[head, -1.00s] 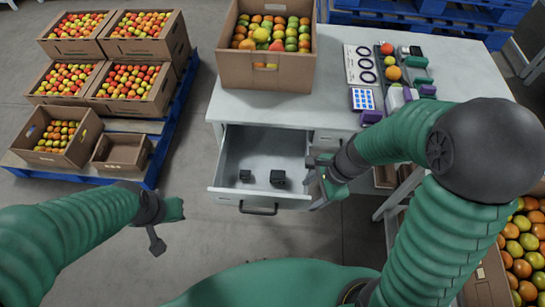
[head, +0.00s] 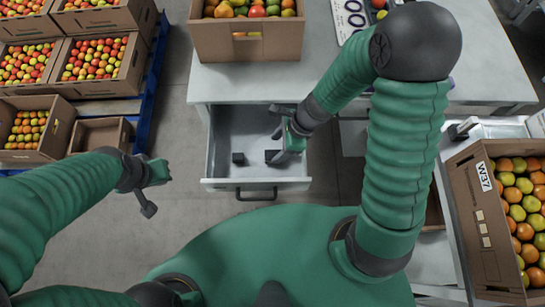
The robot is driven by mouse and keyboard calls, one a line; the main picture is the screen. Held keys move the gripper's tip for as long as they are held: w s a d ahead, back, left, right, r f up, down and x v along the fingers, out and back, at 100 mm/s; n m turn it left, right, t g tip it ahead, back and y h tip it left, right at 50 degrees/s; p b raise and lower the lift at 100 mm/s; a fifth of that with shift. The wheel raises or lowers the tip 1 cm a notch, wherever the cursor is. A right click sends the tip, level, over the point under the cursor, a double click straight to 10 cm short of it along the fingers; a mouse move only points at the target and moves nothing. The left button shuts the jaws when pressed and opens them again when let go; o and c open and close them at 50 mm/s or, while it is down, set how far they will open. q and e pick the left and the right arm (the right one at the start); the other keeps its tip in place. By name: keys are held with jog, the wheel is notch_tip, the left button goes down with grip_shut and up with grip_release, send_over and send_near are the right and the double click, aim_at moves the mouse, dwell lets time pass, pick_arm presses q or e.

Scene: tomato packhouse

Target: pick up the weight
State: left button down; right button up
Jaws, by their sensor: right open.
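Two small dark block-like weights lie on the floor of the open drawer (head: 222,130). The smaller weight (head: 238,158) is at the left, fully in sight. The larger weight (head: 271,156) is to its right, partly covered by my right gripper. My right gripper (head: 279,137) is open over the right part of the drawer, with one finger beside or above the larger weight. I cannot tell whether it touches. My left gripper (head: 158,190) is open and empty, out over the floor to the left of the drawer.
The drawer is under a pale worktable (head: 320,75). A cardboard box of tomatoes (head: 245,43) stands on the table. Crates of tomatoes (head: 103,88) are stacked on a blue pallet at left. Another tomato box (head: 485,245) is at right. The floor before the drawer is clear.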

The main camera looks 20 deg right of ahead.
aim_at(273, 154)
jog(key=b+x, duration=0.2)
jog(key=x, duration=0.1)
jog(key=b+x, duration=0.1)
jog(key=x, duration=0.1)
jog(key=shift+s+d+f, duration=0.15)
jog(key=shift+s+f, duration=0.05)
jog(key=shift+s, duration=0.2)
jog(key=shift+w+f, duration=0.1)
jog(key=shift+f, duration=0.05)
grip_shut()
dwell(0.8)
